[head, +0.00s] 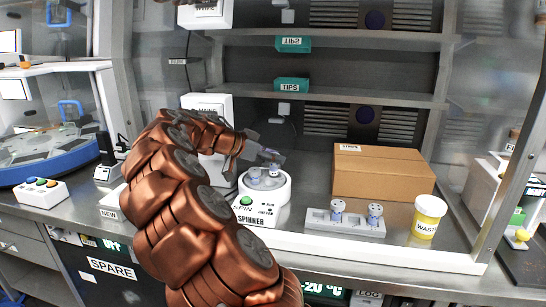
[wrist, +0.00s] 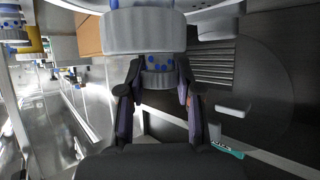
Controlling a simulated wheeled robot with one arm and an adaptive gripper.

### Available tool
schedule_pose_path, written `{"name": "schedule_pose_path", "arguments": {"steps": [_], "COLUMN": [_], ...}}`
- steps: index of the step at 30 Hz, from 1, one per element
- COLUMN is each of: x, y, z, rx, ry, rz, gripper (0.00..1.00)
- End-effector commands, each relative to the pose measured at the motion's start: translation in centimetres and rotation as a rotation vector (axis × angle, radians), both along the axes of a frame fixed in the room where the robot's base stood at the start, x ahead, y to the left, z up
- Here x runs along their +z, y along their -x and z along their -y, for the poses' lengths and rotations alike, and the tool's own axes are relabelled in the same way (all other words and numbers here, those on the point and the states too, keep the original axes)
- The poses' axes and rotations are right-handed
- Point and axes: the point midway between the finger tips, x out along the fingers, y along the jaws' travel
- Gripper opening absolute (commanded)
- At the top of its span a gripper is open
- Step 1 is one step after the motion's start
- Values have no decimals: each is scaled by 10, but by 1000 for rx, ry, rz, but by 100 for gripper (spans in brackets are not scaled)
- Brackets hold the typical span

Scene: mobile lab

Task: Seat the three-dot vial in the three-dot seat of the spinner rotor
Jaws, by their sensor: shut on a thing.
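The white spinner (head: 264,205) stands on the bench, with its round bowl at the top. My gripper (head: 268,157) is over this bowl, its fingers pointing down and to the right. In the wrist view my gripper (wrist: 159,88) is shut on a small vial with blue dots (wrist: 158,78); its dot count is unclear. A broad white round part (wrist: 145,32) lies just beyond the fingertips. In the head view small pale vial shapes (head: 254,173) show inside the bowl. The rotor seats and their dots are too small to read. Whether the held vial touches a seat cannot be told.
A pale rack (head: 344,225) right of the spinner holds two capped vials (head: 337,209) (head: 375,213). A yellow waste cup (head: 429,216) stands farther right. A cardboard box (head: 383,174) is behind the rack. A white unit (head: 208,106) stands behind my arm.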

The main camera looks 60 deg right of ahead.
Motion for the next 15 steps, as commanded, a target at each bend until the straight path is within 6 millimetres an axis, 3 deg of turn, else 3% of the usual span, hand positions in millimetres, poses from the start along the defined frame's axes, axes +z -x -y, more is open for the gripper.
{"name": "schedule_pose_path", "arguments": {"steps": [15], "x": [-11], "y": [0], "z": [0], "rx": [0], "ry": [0], "rz": [0], "gripper": [8]}}
